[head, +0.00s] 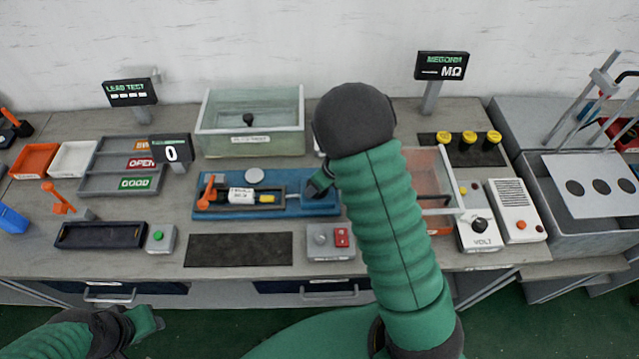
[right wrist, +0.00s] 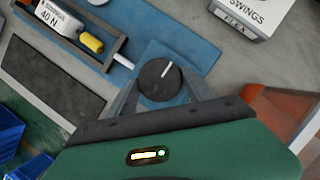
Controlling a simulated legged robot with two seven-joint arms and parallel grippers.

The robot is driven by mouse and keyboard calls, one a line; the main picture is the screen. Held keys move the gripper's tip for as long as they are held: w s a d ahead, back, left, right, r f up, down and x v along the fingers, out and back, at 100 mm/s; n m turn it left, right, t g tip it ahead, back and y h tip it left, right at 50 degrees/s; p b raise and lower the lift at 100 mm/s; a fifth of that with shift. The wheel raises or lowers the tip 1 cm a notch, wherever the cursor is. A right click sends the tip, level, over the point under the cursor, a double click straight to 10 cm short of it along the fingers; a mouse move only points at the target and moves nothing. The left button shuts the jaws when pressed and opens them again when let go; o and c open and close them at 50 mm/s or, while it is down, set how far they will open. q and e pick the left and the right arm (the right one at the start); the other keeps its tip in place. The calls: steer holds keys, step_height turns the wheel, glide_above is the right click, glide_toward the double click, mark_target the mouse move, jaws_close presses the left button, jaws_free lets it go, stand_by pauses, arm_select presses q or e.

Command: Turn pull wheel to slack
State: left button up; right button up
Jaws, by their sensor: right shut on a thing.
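The pull wheel (right wrist: 158,82) is a round black knob with a white mark, on the right end of the blue pull-test fixture (head: 215,211). In the right wrist view its mark points up and slightly right. My right gripper (right wrist: 160,95) has a finger on each side of the wheel and is shut on it.
The fixture carries a white force gauge (head: 240,195), a yellow piece (head: 267,198) and an orange lever (head: 208,190). A glass tank (head: 250,145) stands behind it. A dark mat (head: 238,249) and a red-button box (head: 331,241) lie in front. A counter (head: 171,150) reads 0.

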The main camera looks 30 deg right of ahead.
steer(key=shift+w+r, duration=0.15)
steer(key=shift+w, duration=0.05)
steer(key=o, duration=1.4)
steer(key=shift+w+f, duration=0.1)
steer(key=shift+f, duration=0.1)
steer(key=shift+c, duration=0.2)
steer(key=shift+r, duration=0.25)
steer(key=p+v, duration=0.5)
steer(key=v, duration=1.1)
steer(key=shift+r, duration=0.1)
